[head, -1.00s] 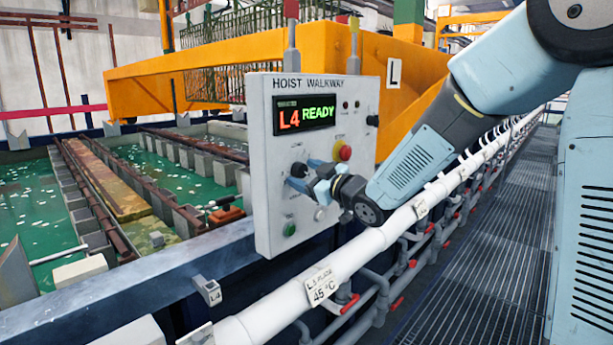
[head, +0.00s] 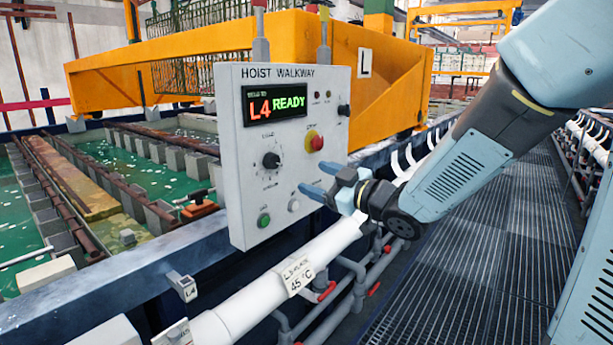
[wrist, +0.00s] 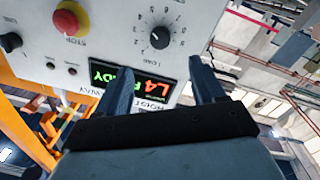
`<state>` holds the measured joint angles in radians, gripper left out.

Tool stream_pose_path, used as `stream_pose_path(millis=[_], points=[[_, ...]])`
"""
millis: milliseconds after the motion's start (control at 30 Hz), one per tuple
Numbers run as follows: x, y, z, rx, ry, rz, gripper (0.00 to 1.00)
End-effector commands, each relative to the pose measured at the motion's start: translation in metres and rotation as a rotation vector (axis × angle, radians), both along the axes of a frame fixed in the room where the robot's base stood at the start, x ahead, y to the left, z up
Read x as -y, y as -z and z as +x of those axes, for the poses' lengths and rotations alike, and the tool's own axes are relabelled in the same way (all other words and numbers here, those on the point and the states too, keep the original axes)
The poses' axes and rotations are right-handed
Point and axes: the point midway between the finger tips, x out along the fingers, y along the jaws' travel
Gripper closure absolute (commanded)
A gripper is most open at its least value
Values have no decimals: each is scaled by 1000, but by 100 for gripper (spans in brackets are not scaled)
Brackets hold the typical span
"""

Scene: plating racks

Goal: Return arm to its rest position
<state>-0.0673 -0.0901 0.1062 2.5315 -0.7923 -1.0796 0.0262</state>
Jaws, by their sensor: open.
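My gripper (head: 318,190) is open and empty, in front of the lower right part of the grey control panel (head: 238,165) and apart from its knobs. In the wrist view my gripper's two fingers (wrist: 160,88) stand apart with the panel behind them. The panel reads "HOIST WALKWAY" and its display (head: 275,105) shows "L4 READY". The black rotary knob (head: 271,160) is fully visible, and it also shows in the wrist view (wrist: 160,37). A red stop button (head: 317,142) and a green button (head: 264,220) are on the panel too.
A white pipe (head: 250,307) with a "45 °C" tag runs below the panel. Green tanks (head: 100,262) lie to the left. An orange hoist frame (head: 180,52) stands behind the panel. The grated walkway (head: 490,240) on the right is clear.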

Motion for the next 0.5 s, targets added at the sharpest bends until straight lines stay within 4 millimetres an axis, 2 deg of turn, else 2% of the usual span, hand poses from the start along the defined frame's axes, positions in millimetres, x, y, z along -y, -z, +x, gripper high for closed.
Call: stream_pose_path(millis=[500], points=[[7, 0, -4, -3, 11, -4, 31]])
